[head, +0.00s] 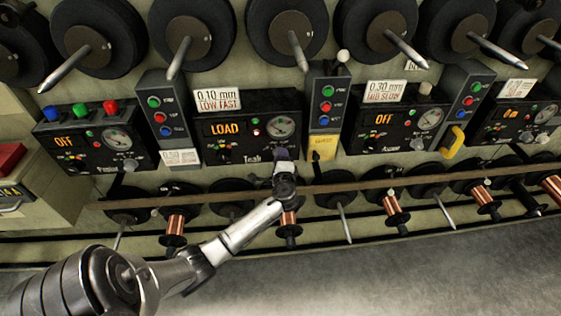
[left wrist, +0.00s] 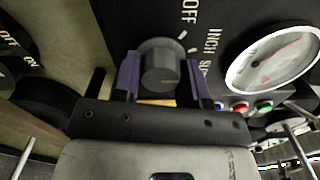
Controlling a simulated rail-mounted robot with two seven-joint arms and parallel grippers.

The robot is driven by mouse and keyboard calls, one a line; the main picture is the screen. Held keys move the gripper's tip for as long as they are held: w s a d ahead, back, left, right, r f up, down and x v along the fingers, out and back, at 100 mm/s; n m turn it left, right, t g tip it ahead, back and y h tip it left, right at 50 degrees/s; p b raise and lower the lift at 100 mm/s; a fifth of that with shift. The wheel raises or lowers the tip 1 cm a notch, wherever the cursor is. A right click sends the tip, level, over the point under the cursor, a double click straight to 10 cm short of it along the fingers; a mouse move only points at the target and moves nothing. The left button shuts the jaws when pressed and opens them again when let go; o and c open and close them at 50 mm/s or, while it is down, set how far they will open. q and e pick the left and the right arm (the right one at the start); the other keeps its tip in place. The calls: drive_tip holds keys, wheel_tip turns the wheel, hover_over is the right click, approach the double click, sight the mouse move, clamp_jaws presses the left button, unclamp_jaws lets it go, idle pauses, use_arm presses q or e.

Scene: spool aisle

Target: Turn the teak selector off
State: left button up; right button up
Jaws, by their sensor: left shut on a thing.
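The teak panel (head: 262,130), marked "Teak" along its lower edge, stands in the middle of the head view with its display reading LOAD. Its selector is a round grey knob (left wrist: 161,64) in the left wrist view, with OFF, INCH and a partly hidden further word printed around it. My left gripper (head: 282,157) is at the lower right of the panel and covers the knob in the head view. In the left wrist view its two purple fingers are shut on the knob, one on each side. I cannot tell which mark the knob points to. My right gripper is not in view.
A similar panel reading OFF (head: 84,140) stands to the left, and another reading OFF (head: 398,128) to the right. A wooden rail (head: 350,186) runs below the panels, with copper spools (head: 174,228) under it. Black reels with metal spindles line the top.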

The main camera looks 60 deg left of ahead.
use_arm(q)
drive_tip(key=n+b, duration=0.2)
drive_tip(key=n, duration=0.1)
drive_tip(key=shift+f, duration=0.2)
drive_tip(key=n+b, duration=0.2)
drive_tip(key=n, duration=0.1)
drive_tip(key=shift+n+b, duration=0.3)
drive_tip(key=n+b, duration=0.2)
drive_tip(key=n, duration=0.1)
drive_tip(key=shift+r, duration=0.15)
drive_tip(key=shift+r+n+b, duration=0.1)
drive_tip(key=shift+n+b, duration=0.4)
drive_tip(key=shift+n, duration=0.1)
drive_tip(key=o, duration=0.9)
